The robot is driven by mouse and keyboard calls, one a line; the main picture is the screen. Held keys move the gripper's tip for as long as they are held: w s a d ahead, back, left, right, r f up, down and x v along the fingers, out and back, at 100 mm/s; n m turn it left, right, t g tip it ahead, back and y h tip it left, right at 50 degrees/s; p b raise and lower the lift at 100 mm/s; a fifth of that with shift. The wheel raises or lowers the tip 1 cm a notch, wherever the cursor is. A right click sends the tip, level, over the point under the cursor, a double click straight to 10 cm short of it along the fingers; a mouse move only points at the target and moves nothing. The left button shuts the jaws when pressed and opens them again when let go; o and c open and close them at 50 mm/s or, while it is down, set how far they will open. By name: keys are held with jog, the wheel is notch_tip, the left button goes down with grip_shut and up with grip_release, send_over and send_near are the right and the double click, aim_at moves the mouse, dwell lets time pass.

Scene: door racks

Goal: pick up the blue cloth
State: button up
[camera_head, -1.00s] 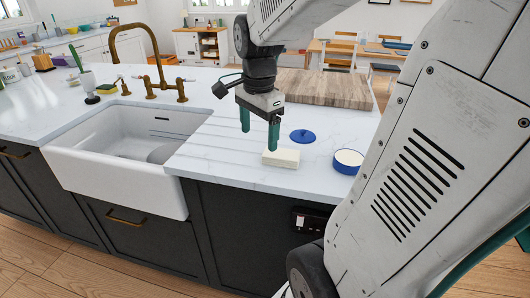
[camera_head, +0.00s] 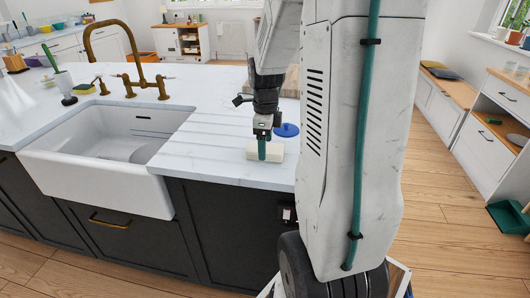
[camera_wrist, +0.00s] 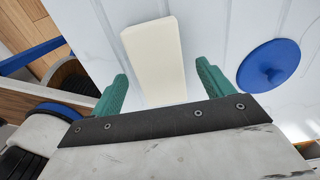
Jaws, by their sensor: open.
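I cannot make out a blue cloth for certain in any view. A dark blue flat item (camera_head: 449,73) lies on the wooden bench top at the far right in the head view; it may be a cushion or folded cloth. My gripper (camera_head: 263,150) is open and empty, pointing down over the counter at a cream block (camera_head: 277,153). In the wrist view my gripper (camera_wrist: 160,77) has its green fingers apart, with the cream block (camera_wrist: 154,50) lying between and beyond them. I cannot tell whether they touch it.
A round blue lid (camera_head: 287,130) lies behind the block; it also shows in the wrist view (camera_wrist: 268,65). The white sink (camera_head: 100,185) with a brass tap (camera_head: 125,60) is to the left. My arm hides part of the counter.

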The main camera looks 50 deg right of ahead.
jog(key=shift+f, duration=0.35)
jog(key=c, duration=1.1)
jog(key=shift+c, duration=0.2)
jog(key=shift+r, duration=0.1)
jog(key=shift+r, duration=0.55)
notch_tip(320, 180, up, 2)
jog(key=shift+r, duration=0.1)
jog(key=s, duration=0.4)
jog(key=s+d+r, duration=0.1)
jog(key=s, duration=0.4)
jog(key=s+d, duration=0.1)
jog(key=s, duration=0.4)
jog(key=shift+s+r, duration=0.25)
jog(key=shift+s+d, duration=0.1)
jog(key=shift+s, duration=0.65)
